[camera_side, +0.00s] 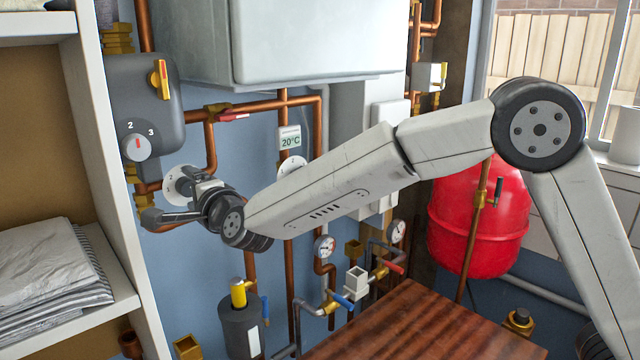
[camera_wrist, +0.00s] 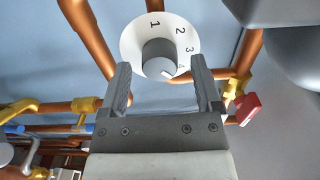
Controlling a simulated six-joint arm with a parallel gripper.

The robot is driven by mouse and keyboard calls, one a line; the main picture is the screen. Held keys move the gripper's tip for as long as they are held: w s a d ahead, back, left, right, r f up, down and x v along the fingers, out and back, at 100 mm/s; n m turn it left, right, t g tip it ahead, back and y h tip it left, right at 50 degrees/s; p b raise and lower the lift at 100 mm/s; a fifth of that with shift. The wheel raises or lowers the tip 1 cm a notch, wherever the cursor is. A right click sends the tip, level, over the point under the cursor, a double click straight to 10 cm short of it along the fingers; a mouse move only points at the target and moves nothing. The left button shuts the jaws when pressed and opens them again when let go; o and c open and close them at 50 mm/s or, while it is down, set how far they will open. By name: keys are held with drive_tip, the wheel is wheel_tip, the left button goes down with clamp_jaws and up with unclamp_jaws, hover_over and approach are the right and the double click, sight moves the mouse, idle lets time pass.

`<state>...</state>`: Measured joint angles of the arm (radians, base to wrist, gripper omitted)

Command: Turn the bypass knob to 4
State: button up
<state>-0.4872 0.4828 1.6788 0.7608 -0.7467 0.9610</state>
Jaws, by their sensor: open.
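A round white dial (camera_wrist: 130,42) marked 1, 2, 3 and 4 has a grey knob (camera_wrist: 158,57) at its centre. The light pointer line on the knob aims to the lower right, close to the 4. In the side view this dial (camera_side: 174,176) is partly hidden behind my gripper (camera_side: 178,203). In the wrist view my gripper (camera_wrist: 160,72) is open, with one finger on each side of the knob. Gaps show between the fingers and the knob. I cannot tell how far the fingertips reach along it.
A grey unit (camera_side: 150,85) with its own dial knob (camera_side: 138,147) and a yellow-handled valve stands at upper left. Copper pipes (camera_side: 318,130) surround the dial. A red valve handle (camera_wrist: 249,108) lies right of my fingers. A shelf (camera_side: 110,180) stands at left.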

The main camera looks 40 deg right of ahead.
drive_tip(key=shift+s, duration=0.1)
drive_tip(key=s, duration=0.7)
drive_tip(key=shift+s, duration=0.3)
idle(0.3)
drive_tip(key=s+d+f+n+g+y, duration=0.1)
drive_tip(key=s+d+f+n+g, duration=0.2)
drive_tip(key=d+f+n, duration=0.25)
drive_tip(key=s+d+f+n+g+y, duration=0.1)
drive_tip(key=s+d+f+n+g, duration=0.3)
drive_tip(key=f, duration=0.3)
drive_tip(key=s+d+f+n+g+h, duration=0.1)
drive_tip(key=s+d+f+n+g, duration=0.3)
drive_tip(key=s, duration=0.4)
drive_tip(key=s+d+f+n+g+h, duration=0.1)
drive_tip(key=s+d+f+n+g, duration=0.3)
drive_tip(key=s+d+f, duration=0.2)
drive_tip(key=s+d, duration=0.2)
drive_tip(key=shift+s+d, duration=0.3)
drive_tip(key=shift+d, duration=0.05)
